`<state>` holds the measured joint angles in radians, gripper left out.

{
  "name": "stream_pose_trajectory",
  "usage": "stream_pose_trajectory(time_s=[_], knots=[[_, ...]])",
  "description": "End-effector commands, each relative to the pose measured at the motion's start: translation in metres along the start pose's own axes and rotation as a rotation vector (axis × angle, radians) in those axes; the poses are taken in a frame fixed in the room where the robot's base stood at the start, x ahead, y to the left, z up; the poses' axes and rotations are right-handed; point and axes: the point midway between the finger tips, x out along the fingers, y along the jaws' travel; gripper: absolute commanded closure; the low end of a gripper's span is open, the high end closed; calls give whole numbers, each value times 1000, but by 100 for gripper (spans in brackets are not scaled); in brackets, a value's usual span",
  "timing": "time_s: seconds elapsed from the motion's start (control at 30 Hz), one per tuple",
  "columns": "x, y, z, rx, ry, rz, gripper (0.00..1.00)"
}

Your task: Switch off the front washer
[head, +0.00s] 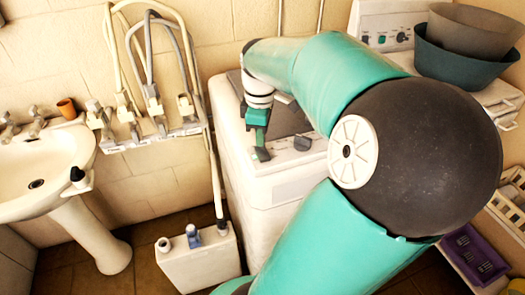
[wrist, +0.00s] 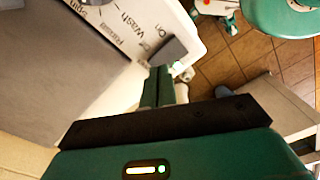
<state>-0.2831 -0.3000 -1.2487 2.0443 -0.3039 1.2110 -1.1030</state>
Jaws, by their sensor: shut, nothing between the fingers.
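The front washer (head: 232,165) is a white box with a grey lid and a sloping control panel (head: 285,172). A dark knob (head: 302,143) shows on the panel. In the wrist view, the panel carries printed words such as "Wash" and "On", part of a dial (wrist: 95,3) at the top edge, and a dark grey switch (wrist: 170,49) near its end. My gripper (head: 261,140) hangs above the panel's left end. Its green fingers (wrist: 159,73) are shut and empty, with tips just below the switch in the picture. I cannot tell whether they touch it.
Another white appliance (head: 385,25) stands behind, with two tubs (head: 468,50) on its right. A washbasin (head: 45,165) is at the left, with hoses (head: 150,60) on the wall. A white tank (head: 197,262) stands on the tiled floor. A purple basket (head: 472,255) lies at right.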

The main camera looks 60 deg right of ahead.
Motion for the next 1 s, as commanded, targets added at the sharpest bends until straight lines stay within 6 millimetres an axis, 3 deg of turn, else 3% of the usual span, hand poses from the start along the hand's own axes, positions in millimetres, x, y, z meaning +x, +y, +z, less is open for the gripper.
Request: stream_pose_trajectory(time_s=[1.0], knots=[[14, 0, 0, 0, -1, -1, 100]])
